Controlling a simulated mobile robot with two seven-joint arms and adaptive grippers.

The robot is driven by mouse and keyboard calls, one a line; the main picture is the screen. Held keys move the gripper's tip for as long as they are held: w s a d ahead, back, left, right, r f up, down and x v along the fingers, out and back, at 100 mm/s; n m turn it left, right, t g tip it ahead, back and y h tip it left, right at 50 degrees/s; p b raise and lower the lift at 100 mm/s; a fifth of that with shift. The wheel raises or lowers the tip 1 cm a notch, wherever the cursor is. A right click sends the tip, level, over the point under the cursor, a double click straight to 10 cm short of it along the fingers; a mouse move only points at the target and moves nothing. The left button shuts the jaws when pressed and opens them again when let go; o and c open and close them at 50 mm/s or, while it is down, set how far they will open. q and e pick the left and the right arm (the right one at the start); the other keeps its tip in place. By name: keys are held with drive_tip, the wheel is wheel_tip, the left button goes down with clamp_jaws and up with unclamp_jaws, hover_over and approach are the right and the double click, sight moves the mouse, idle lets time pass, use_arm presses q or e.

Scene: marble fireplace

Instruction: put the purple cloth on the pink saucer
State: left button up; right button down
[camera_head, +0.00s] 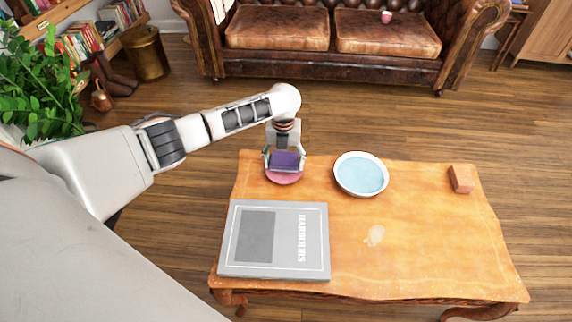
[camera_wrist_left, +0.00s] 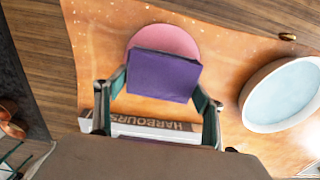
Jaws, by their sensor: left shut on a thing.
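The purple cloth (camera_head: 286,161) is a small folded block between the fingers of my left gripper (camera_head: 284,164). In the left wrist view the cloth (camera_wrist_left: 164,75) sits between both fingertips, and the left gripper (camera_wrist_left: 164,92) is shut on it. The pink saucer (camera_head: 284,179) lies on the table near its far left edge. The cloth is over the saucer and hides part of it; the saucer's far part (camera_wrist_left: 163,38) shows in the left wrist view. I cannot tell whether the cloth touches the saucer. My right gripper is not in view.
A white bowl with a light blue inside (camera_head: 361,174) stands right of the saucer. A grey book (camera_head: 305,270) lies in front of it. A reddish-brown block (camera_head: 461,180) is at the table's right. The wooden table (camera_head: 430,240) has free room at front right.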

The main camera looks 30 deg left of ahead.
use_arm(q)
drive_tip(key=shift+f, duration=0.7)
drive_tip(key=shift+r, duration=0.1)
drive_tip(key=shift+f, duration=0.25)
drive_tip(key=o, duration=1)
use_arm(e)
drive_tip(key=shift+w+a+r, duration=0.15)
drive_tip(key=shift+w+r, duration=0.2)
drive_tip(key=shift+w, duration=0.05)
